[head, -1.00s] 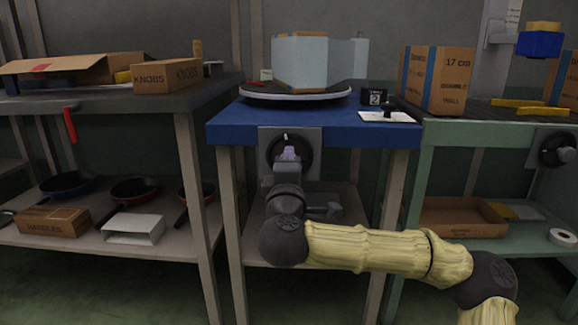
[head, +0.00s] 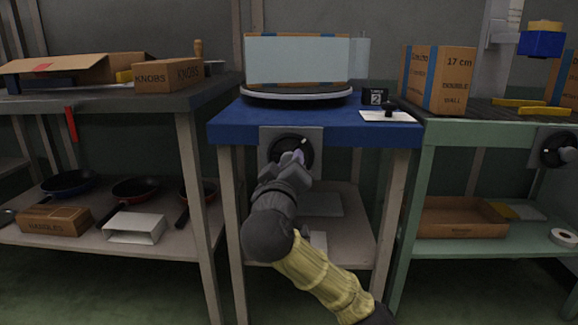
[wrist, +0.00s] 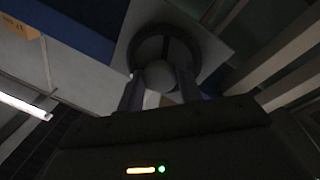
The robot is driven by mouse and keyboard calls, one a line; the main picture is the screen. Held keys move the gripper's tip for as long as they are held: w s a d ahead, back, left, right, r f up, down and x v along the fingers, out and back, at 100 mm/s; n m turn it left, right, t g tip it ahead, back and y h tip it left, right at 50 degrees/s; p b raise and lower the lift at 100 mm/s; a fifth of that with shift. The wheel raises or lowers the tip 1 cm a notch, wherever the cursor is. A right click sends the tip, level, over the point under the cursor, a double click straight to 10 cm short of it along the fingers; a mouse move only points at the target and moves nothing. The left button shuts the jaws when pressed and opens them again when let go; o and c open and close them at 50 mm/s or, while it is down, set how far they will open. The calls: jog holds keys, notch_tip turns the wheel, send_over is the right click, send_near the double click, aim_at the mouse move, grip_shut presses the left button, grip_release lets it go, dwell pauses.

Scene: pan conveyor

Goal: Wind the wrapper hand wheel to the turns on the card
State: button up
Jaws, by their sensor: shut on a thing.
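The black hand wheel (head: 289,141) is on a grey plate on the front of the blue wrapper table. A white mark shows at its upper right. My gripper (head: 294,157) reaches it from below and is shut on the wheel's middle; in the wrist view my gripper (wrist: 160,86) has a finger on each side of the round hub (wrist: 159,74). The black card (head: 375,97) on the table reads 2, with small text above it. A box (head: 297,60) partly covered in pale film stands on the round turntable (head: 296,98), its broad face toward me.
A white plate with a black knob (head: 388,115) lies at the table's right front. A 17 cm carton (head: 436,79) stands on the green bench to the right. A KNOBS box (head: 168,76) is on the left bench. Another hand wheel (head: 559,150) is at far right.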

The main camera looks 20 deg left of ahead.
jog(key=shift+m, duration=0.4)
jog(key=o, duration=1)
jog(key=shift+s, duration=0.1)
